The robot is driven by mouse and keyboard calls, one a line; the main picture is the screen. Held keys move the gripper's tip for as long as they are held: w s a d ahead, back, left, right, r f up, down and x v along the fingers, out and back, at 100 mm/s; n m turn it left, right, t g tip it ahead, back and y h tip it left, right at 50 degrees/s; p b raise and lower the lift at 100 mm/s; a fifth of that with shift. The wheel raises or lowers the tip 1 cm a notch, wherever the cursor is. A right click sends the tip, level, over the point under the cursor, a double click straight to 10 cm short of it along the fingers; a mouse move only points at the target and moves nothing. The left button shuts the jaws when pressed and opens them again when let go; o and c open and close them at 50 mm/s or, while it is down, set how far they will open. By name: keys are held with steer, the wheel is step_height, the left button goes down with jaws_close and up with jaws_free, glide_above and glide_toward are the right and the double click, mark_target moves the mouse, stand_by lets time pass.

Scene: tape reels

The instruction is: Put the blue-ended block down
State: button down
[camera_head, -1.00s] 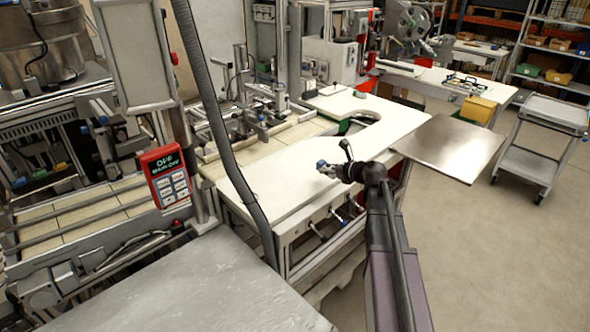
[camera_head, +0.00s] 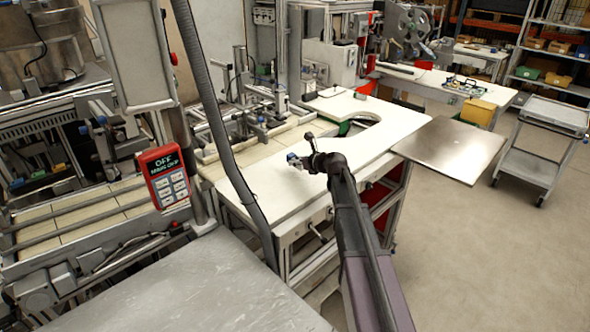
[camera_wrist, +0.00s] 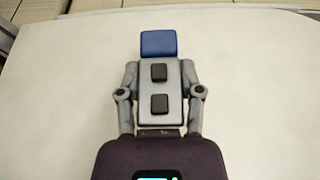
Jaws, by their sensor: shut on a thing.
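The blue-ended block (camera_wrist: 158,75) is grey with two dark square pads on its face and a blue end pointing away from my wrist. My gripper (camera_wrist: 160,80) is shut on it, with one finger along each side. In the head view, my gripper (camera_head: 300,162) is over the white worktop (camera_head: 262,188), and the small blue end of the block (camera_head: 291,157) shows at its tip. The white worktop lies beneath the block in the wrist view. I cannot tell whether the block touches it.
A dark grey hose (camera_head: 222,130) hangs in front of the worktop's left part. Machine fixtures (camera_head: 250,122) stand behind it. A red control box (camera_head: 165,175) is at the left. The worktop around my gripper is bare. A metal plate (camera_head: 450,148) extends at the right.

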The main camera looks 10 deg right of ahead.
mark_target(294, 173)
steer(key=shift+w+a, duration=0.35)
steer(key=shift+w, duration=0.05)
steer(key=shift+w+a+f+b, duration=0.1)
steer(key=shift+a+f+b, duration=0.1)
steer(key=shift+f+b, duration=0.1)
step_height(294, 173, down, 3)
steer(key=b, duration=0.3)
steer(key=shift+f, duration=0.15)
steer(key=shift+c, duration=1.3)
jaws_free()
steer(key=shift+r, duration=0.2)
